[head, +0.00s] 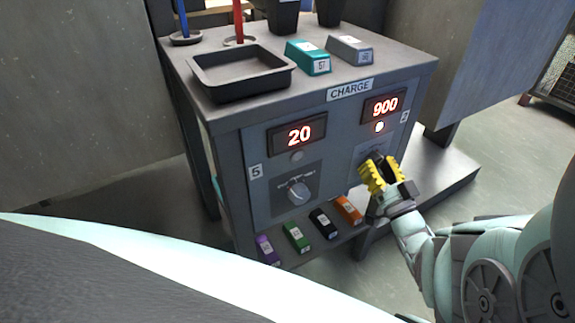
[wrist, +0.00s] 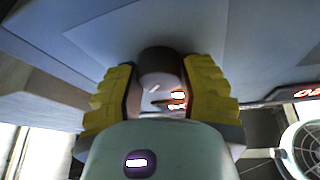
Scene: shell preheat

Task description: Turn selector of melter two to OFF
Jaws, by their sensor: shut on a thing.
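The grey cabinet (head: 230,150) marked CHARGE has two control panels on its front. The right panel has a display (head: 384,106) reading 900, a lit lamp (head: 379,127) and a small number plate (head: 404,117) that seems to read 2. My gripper (head: 378,174), with yellow ribbed fingers, is at this panel's selector, which it mostly hides in the head view. In the wrist view the round dark selector knob (wrist: 160,62) sits between the two fingers, and my gripper is shut on it. The knob's pointer direction and dial marks cannot be read.
The left panel, marked 5, has a display (head: 298,134) reading 20, an unlit lamp (head: 297,156) and a grey selector knob (head: 298,191). Several coloured blocks lie on the low shelf below. A black tray (head: 240,88) and two labelled blocks are on top.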

